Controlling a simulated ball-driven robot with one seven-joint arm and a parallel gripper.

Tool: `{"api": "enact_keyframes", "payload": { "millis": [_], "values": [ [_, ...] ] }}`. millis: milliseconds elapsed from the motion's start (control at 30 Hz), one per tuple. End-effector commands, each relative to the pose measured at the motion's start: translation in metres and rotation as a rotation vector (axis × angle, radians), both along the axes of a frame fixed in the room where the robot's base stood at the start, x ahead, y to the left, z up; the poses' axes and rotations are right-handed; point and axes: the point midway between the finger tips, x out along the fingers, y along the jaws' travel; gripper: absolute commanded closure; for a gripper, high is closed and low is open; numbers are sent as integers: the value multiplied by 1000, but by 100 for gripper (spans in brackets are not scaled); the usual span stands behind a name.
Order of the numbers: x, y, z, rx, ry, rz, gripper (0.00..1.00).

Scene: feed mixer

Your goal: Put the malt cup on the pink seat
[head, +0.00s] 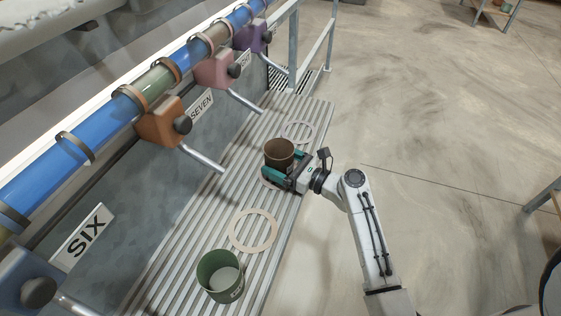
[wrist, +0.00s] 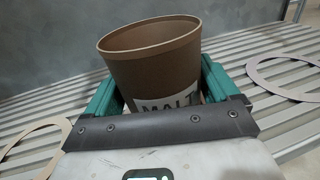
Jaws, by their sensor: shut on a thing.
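The malt cup (head: 279,153) is brown, upright and empty-looking, with a white MALT label seen in the wrist view (wrist: 165,62). My gripper (head: 283,172) is shut on it, with green fingers on both sides of the cup in the wrist view (wrist: 160,92). The cup is over the ribbed platform, between two flat rings. A small sliver of a pinkish ring, likely the pink seat (head: 267,184), shows below the gripper; the rest is hidden. I cannot tell whether the cup touches it.
A tan ring (head: 234,232) and a pale lilac ring (head: 297,122) lie on the ribbed platform (head: 180,235). A green cup (head: 220,277) stands near the front. Orange (head: 160,122), pink (head: 215,70) and purple (head: 250,38) dispensers with spouts line the wall. Open floor lies right.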

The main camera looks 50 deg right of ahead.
Motion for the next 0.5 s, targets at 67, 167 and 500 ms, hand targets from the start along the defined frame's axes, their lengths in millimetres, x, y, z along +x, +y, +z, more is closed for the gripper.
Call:
{"api": "enact_keyframes", "payload": {
  "millis": [67, 167, 500],
  "values": [
    [0, 0, -3, 0, 0, 0, 43],
    [0, 0, -2, 0, 0, 0, 4],
    [0, 0, 2, 0, 0, 0, 0]
  ]
}}
